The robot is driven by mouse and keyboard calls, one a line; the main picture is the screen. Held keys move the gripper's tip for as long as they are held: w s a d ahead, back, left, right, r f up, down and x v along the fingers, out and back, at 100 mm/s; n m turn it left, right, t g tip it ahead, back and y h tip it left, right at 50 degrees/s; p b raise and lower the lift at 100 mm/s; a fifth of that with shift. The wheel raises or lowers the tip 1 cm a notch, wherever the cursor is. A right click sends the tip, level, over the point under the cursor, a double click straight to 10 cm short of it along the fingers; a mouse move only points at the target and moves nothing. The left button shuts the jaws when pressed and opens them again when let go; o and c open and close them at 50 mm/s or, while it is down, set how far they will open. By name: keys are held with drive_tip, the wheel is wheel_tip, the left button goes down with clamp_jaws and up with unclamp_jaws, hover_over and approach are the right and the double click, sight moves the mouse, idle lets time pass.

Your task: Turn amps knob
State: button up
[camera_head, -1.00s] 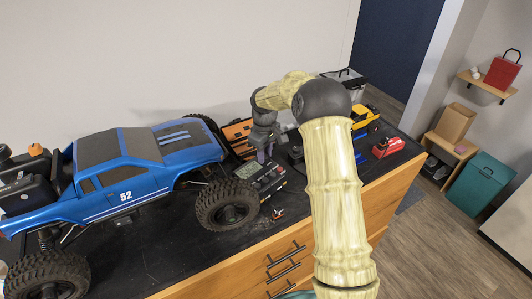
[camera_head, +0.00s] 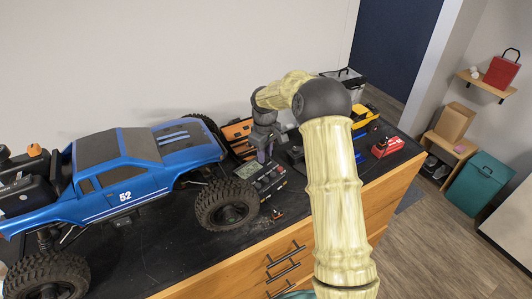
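The charger (camera_head: 266,184) is a dark box with a small grey-green screen (camera_head: 247,170) on its left and small knobs or buttons on its right part. It lies on the black bench top, beside the front wheel of the blue truck. My gripper (camera_head: 264,158) points down over the back of the charger, its fingertips close to the top face. The fingers are small and partly merge with the charger, so I cannot tell whether they are open or touch a knob. The amps knob cannot be singled out at this size.
The large blue truck (camera_head: 147,179) fills the left of the bench (camera_head: 130,255). An orange-and-black case (camera_head: 238,132) stands behind the charger. A small red item (camera_head: 277,214) lies near the front edge. A yellow vehicle (camera_head: 364,115) and a red box (camera_head: 387,147) are at the right.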

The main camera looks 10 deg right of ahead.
drive_tip(key=o, duration=0.4)
drive_tip(key=shift+o, duration=0.2)
drive_tip(key=shift+w+r+b, duration=0.15)
drive_tip(key=shift+r+b, duration=0.15)
drive_tip(key=shift+r, duration=0.3)
wheel_tip(320, 180, up, 16)
drive_tip(key=b, duration=0.2)
drive_tip(key=shift+b, duration=0.35)
drive_tip(key=shift+r, duration=0.1)
